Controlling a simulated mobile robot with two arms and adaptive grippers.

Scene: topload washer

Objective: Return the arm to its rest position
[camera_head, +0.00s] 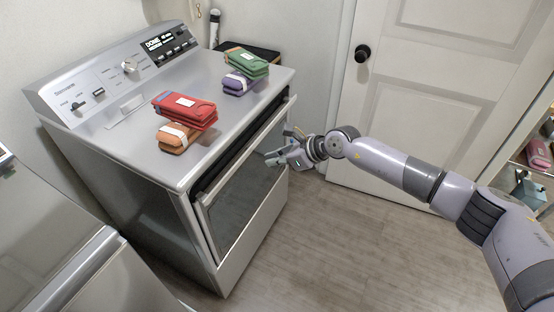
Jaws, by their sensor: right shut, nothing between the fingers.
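My right arm (400,170) reaches in from the right edge. Its gripper (274,158) is shut and empty, in front of the dryer-like machine (140,150) near its upper front. I cannot tell whether it touches the front. My left gripper is not in view.
A white door (430,60) stands behind my arm. Another metallic appliance (50,240) is at lower left. Wood floor (340,250) is clear. A shelf (530,175) stands far right.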

